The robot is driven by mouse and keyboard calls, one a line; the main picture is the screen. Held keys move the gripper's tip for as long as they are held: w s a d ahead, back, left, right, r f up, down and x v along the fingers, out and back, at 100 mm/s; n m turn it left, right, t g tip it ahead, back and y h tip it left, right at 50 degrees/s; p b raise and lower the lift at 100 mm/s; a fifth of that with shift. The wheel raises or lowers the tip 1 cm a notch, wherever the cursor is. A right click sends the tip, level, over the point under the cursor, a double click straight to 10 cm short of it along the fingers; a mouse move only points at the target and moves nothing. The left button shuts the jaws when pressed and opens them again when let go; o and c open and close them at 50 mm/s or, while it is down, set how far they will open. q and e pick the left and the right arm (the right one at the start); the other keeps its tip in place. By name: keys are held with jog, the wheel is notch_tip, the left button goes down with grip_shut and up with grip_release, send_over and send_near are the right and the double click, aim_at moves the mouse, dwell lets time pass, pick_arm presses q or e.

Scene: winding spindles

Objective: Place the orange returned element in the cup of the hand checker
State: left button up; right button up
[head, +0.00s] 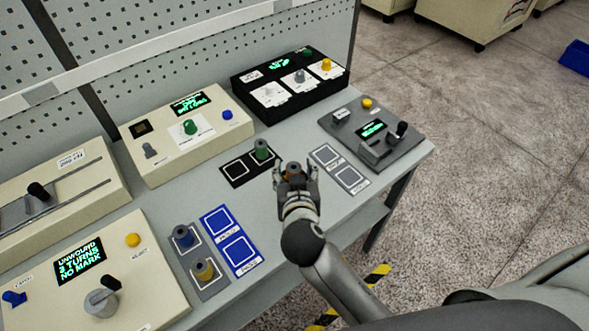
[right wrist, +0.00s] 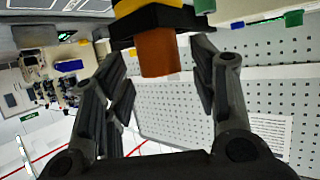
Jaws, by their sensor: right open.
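In the right wrist view an orange-brown cylinder (right wrist: 158,52) with a black flange shows between the open fingers (right wrist: 160,85), with a gap at each side. What lies under the element is hidden by the gripper. A grey device with a black lever (head: 372,146), a green display and a yellow button stands to the right; its labels are too small to read, and I cannot tell whether it is the hand checker. My left gripper is not in view.
A black pad (head: 236,171) with a green spindle (head: 262,150) lies left of the gripper, and a light-marked grey pad (head: 338,167) lies right. Blue pads (head: 231,241) lie nearer. A black box (head: 290,84) and a cream device (head: 188,128) stand behind.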

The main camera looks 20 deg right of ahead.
jog(key=p+v, duration=0.1)
jog(key=v, duration=1)
jog(key=shift+p, duration=0.35)
jog(key=shift+s, duration=0.15)
jog(key=s+d+f+n+g+y, duration=0.3)
jog(key=s+d+f+n+g, duration=0.1)
jog(key=s+d+f+g, duration=0.65)
jog(key=s+a+f+n+b, duration=0.1)
jog(key=s+f+b, duration=0.1)
jog(key=f, duration=1.3)
jog(key=s+a+f+b, duration=0.1)
jog(key=f, duration=1.4)
jog(key=s+d+f+g+b, duration=0.1)
jog(key=s+d+f+b, duration=0.2)
jog(key=s+f, duration=1.4)
notch_tip(320, 180, down, 2)
jog(key=shift+s+f, duration=0.2)
jog(key=shift+s, duration=0.1)
